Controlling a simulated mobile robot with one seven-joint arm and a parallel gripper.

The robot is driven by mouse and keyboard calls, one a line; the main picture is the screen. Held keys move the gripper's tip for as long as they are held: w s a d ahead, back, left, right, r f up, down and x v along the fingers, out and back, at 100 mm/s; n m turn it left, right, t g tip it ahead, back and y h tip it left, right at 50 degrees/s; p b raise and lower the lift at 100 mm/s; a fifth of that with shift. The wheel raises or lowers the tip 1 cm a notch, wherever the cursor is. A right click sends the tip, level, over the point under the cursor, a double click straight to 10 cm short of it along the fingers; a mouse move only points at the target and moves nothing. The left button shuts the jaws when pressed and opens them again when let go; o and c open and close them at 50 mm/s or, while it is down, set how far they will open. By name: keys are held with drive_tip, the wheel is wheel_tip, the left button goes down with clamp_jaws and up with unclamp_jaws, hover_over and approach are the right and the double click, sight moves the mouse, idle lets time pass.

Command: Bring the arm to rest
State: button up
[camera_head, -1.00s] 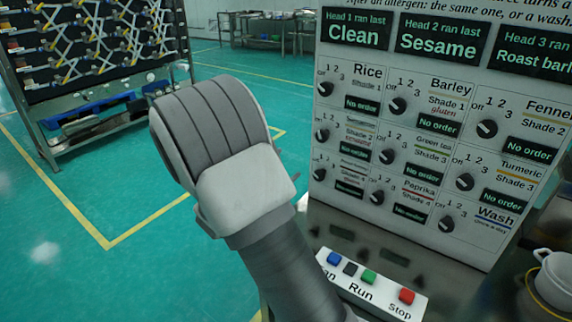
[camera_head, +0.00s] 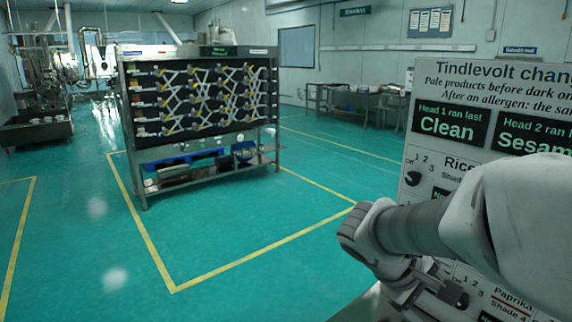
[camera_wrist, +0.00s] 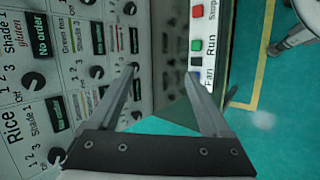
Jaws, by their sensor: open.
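My arm reaches in from the right of the head view, bent in front of the control panel (camera_head: 480,73). My gripper (camera_head: 436,295) hangs at the arm's end at lower right, partly hidden by the wrist. In the wrist view my gripper (camera_wrist: 164,74) is open, its two fingers apart, with nothing between them. The panel face with its knobs (camera_wrist: 96,72) lies to the left of the fingers and the button strip (camera_wrist: 210,65) beyond them. I cannot tell the exact gap between fingers and panel.
A dark rack with crossed linkages (camera_head: 200,95) stands on the teal floor inside yellow lines. Steel equipment (camera_head: 40,90) is at far left and tables (camera_head: 350,95) are at the back. The floor (camera_head: 240,245) between is clear.

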drive_tip(key=s+a+r+m+t+y+p, duration=0.1)
drive_tip(key=s+a+r+m+t+y, duration=0.2)
drive_tip(key=s+a+r+m+y, duration=0.2)
drive_tip(key=s+a+y, duration=0.3)
drive_tip(key=s+a, duration=0.2)
drive_tip(key=a, duration=0.1)
drive_tip(key=shift+r+t+p, duration=0.4)
drive_tip(key=shift+d, duration=0.15)
idle(0.9)
